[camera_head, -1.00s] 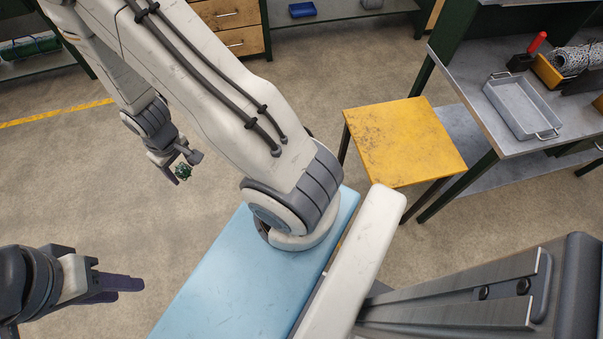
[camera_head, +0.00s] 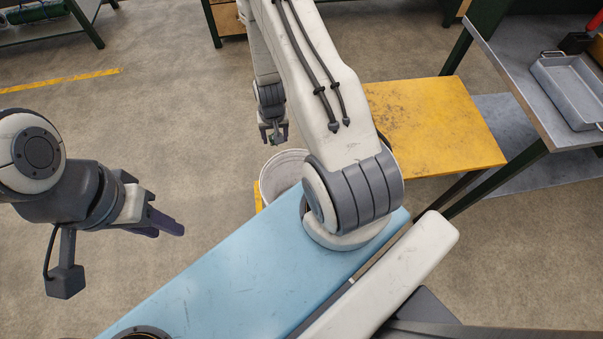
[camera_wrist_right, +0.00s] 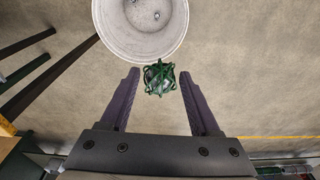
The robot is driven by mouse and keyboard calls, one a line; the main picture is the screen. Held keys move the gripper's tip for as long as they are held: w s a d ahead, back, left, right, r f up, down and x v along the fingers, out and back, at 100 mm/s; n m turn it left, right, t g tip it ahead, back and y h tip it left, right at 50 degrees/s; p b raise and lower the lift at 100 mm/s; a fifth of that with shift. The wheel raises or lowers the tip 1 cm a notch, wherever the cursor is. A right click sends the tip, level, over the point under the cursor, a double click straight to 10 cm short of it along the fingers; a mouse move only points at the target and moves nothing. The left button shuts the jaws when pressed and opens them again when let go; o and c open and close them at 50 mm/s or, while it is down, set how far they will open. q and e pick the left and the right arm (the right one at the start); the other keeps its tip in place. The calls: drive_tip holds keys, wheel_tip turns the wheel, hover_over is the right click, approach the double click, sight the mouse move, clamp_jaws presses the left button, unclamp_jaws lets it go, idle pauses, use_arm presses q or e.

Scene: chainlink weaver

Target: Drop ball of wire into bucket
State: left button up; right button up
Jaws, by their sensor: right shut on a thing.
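The ball of wire (camera_wrist_right: 159,78), a dark green tangle around a darker core, sits between the fingertips of my right gripper (camera_wrist_right: 160,74) in the right wrist view. That gripper is shut on it. In the head view my right gripper (camera_head: 274,136) is small, near the bucket's far rim, and the ball barely shows. The bucket (camera_head: 276,178) is pale and round, standing on the floor, partly hidden by my right arm. In the right wrist view the bucket (camera_wrist_right: 112,32) lies just beyond the ball, with small specks inside. My left gripper (camera_head: 163,222) is at the left; its finger gap is unclear.
A yellow-topped table (camera_head: 430,125) stands right of the bucket. A grey workbench (camera_head: 520,55) with a metal tray (camera_head: 568,92) is at the far right. Open floor (camera_head: 190,130) lies left of the bucket, with a yellow line (camera_head: 60,80) on it.

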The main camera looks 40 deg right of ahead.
drive_tip(key=s+d+f+m+b, duration=0.1)
drive_tip(key=f+b, duration=0.3)
drive_tip(key=f, duration=0.4)
drive_tip(key=s+d+f+m+b, duration=0.1)
drive_tip(key=d+f+m+b, duration=0.1)
drive_tip(key=f+b, duration=0.3)
drive_tip(key=s+d+f+m+b, duration=0.1)
drive_tip(key=d+f+b, duration=0.3)
drive_tip(key=f, duration=0.8)
drive_tip(key=shift+s+f+h+b, duration=0.25)
drive_tip(key=shift+s+h+b, duration=0.1)
drive_tip(key=shift+b, duration=0.15)
drive_tip(key=o, duration=1.4)
drive_tip(key=shift+o, duration=0.2)
wheel_tip(320, 180, up, 10)
drive_tip(key=a+p, duration=0.1)
drive_tip(key=p, duration=0.1)
drive_tip(key=shift+s+r, duration=0.2)
drive_tip(key=shift+s, duration=0.2)
